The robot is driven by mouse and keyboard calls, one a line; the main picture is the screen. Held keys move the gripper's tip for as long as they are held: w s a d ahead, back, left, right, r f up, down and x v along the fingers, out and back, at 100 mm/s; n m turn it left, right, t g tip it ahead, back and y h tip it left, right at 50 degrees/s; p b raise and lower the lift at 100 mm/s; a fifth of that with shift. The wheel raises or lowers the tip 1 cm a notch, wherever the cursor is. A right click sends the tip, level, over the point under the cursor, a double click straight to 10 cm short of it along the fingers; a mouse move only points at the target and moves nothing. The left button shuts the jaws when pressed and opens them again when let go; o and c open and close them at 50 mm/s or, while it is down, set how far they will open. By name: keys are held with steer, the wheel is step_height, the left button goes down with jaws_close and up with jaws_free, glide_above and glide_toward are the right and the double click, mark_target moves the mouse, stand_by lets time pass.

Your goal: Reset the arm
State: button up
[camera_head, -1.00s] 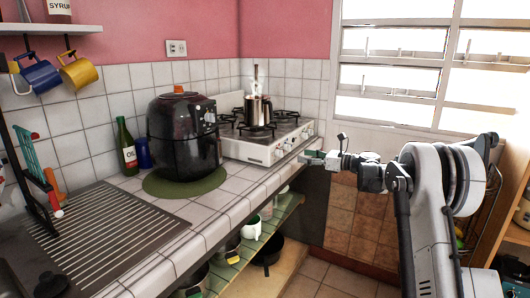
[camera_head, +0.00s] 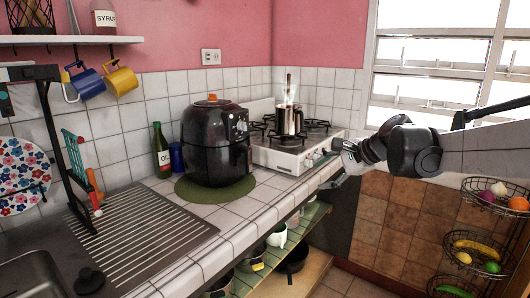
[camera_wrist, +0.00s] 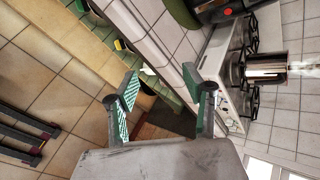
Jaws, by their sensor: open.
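My gripper (camera_wrist: 160,92) is open and empty in the wrist view, its two green-padded fingers spread apart. In the head view my gripper (camera_head: 330,166) is small and partly hidden by my wrist, in front of the counter edge near the stove. My arm reaches in from the right edge of the head view, roughly level. The open pot shelf (camera_head: 314,214) is under the counter, below my gripper.
The gas stove (camera_head: 284,156) carries a steaming metal pot (camera_head: 289,121). A black air fryer (camera_head: 214,145) stands on a green mat (camera_head: 196,193). A wire basket rack (camera_head: 484,246) with fruit and vegetables stands at right, below my arm. The tiled counter front edge (camera_head: 246,236) is clear.

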steer(key=s+d+f+n+h, duration=0.1)
steer(key=s+f+n+h, duration=0.1)
steer(key=s, duration=0.9)
steer(key=s+d+f+n+h+p, duration=0.1)
steer(key=s+f+n+h, duration=0.1)
steer(key=s+f+n, duration=0.2)
steer(key=s+d+f+n+h+p, duration=0.1)
steer(key=s+f+n+h, duration=0.2)
steer(key=s, duration=1.5)
steer(key=n, duration=0.4)
steer(key=shift+s+d, duration=0.25)
steer(key=shift+d, duration=0.1)
